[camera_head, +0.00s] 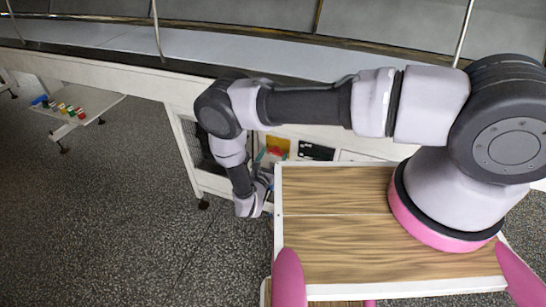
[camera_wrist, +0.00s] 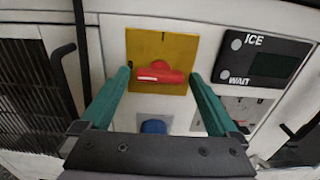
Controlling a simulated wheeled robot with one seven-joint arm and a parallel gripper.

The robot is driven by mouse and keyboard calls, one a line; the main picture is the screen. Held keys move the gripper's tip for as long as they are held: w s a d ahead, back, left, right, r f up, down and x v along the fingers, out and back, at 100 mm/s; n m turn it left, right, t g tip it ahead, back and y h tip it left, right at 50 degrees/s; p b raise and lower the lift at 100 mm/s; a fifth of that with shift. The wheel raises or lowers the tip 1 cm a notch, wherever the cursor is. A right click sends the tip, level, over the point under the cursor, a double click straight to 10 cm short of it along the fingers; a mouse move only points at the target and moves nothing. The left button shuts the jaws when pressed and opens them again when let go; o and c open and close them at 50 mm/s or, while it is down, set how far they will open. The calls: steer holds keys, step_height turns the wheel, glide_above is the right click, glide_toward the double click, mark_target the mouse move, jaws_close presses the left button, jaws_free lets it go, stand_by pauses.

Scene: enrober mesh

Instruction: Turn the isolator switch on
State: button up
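The isolator switch is a red handle (camera_wrist: 160,73) on a square yellow plate (camera_wrist: 160,45). The handle lies roughly crosswise in the wrist view, and a short black mark is at the plate's top edge. Nothing is held. I cannot tell how far the fingertips are from the plate.
A blue knob (camera_wrist: 153,127) sits below the switch. A black display marked ICE and WAIT (camera_wrist: 266,60) is at the right. A dark bent handle (camera_wrist: 62,62) and a vented grille (camera_wrist: 28,95) are at the left. A small shelf (camera_head: 95,100) stands at far left.

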steer(key=c, duration=1.1)
steer(key=shift+o, duration=0.2)
steer(key=m, duration=1.3)
steer(key=shift+m, duration=0.4)
steer(key=shift+f+m, duration=0.1)
steer(key=shift+m, duration=1.9)
